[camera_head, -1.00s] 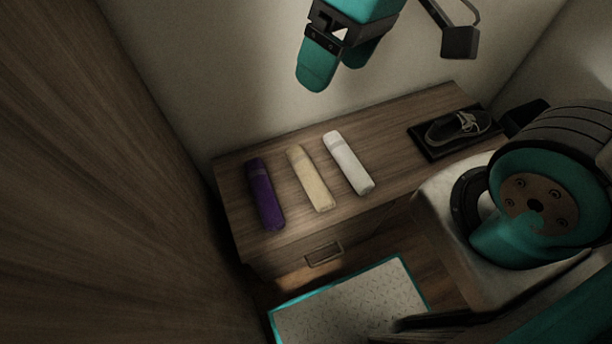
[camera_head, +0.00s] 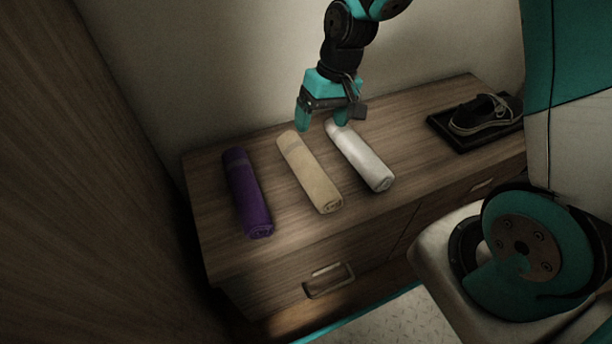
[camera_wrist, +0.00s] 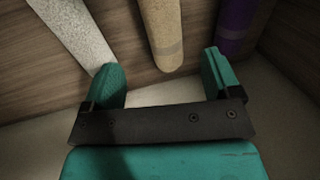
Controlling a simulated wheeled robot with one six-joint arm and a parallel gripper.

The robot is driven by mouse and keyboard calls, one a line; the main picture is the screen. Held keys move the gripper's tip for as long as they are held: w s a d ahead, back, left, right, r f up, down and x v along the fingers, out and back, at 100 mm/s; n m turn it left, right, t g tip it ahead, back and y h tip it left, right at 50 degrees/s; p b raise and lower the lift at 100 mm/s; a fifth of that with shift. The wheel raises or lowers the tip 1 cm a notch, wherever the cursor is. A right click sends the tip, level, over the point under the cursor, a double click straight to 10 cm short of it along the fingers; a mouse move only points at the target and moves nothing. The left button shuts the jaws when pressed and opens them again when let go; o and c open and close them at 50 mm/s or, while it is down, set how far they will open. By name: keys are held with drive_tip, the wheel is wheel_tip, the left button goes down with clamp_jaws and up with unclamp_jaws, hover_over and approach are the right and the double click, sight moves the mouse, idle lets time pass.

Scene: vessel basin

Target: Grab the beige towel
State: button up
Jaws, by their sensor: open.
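The beige towel (camera_head: 311,172) is a rolled cylinder lying on the wooden dresser top, between the purple towel and the white towel. My gripper (camera_head: 322,124) points down near the towel's far end, with its fingers open and empty. In the wrist view my gripper (camera_wrist: 163,82) shows its two teal fingers spread apart. The end of the beige towel (camera_wrist: 161,30) lies ahead of the gap between them. I cannot tell the exact height of the fingers above the dresser.
A purple towel (camera_head: 246,193) lies to the left and a white towel (camera_head: 359,157) to the right, close by the right finger. A dark shoe (camera_head: 482,115) sits on a black tray (camera_head: 450,139) at the right. The wall (camera_head: 250,60) stands behind the dresser (camera_head: 420,175).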

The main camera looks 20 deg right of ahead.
sight(309, 158)
drive_tip(key=b+x, duration=0.2)
drive_tip(key=x, duration=0.6)
drive_tip(key=shift+b, duration=0.4)
drive_tip(key=shift+a+b+x, duration=0.1)
drive_tip(key=shift+b+x, duration=0.65)
drive_tip(key=shift+x, duration=0.65)
drive_tip(key=shift+a+b+x, duration=0.15)
drive_tip(key=shift+b+x, duration=0.55)
drive_tip(key=shift+x, duration=0.65)
drive_tip(key=shift+w+r, duration=0.1)
drive_tip(key=shift+w, duration=0.05)
drive_tip(key=shift+c, duration=0.2)
drive_tip(key=c, duration=0.7)
